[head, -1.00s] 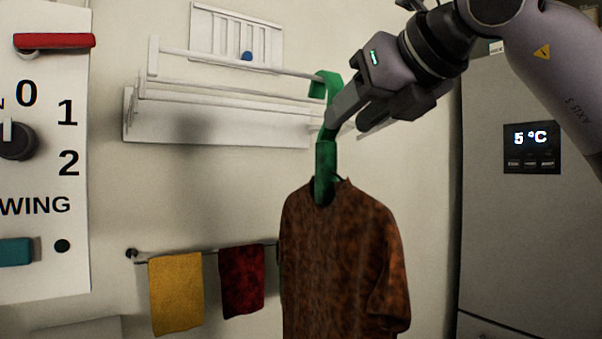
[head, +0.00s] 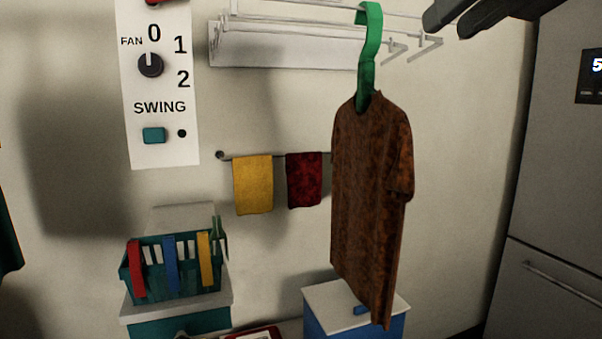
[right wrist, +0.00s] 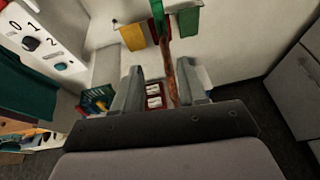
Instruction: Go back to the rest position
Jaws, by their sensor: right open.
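My right gripper (head: 455,22) is at the top right of the head view, cut off by the frame edge. It is apart from the hanger and empty. Its two open fingers also show in the right wrist view (right wrist: 165,85). A green hanger (head: 369,50) hangs from the white wall rack (head: 290,48). A brown patterned shirt (head: 365,190) hangs on the hanger. In the right wrist view the hanger (right wrist: 158,18) and the shirt edge (right wrist: 171,75) lie beyond the fingers. My left gripper is not in view.
A rail holds a yellow towel (head: 253,185) and a dark red towel (head: 304,180). A teal basket (head: 175,268) stands lower left. A fan control panel (head: 158,85) is on the wall. A blue box with a white top (head: 335,305) is below the shirt. A fridge (head: 560,180) stands at right.

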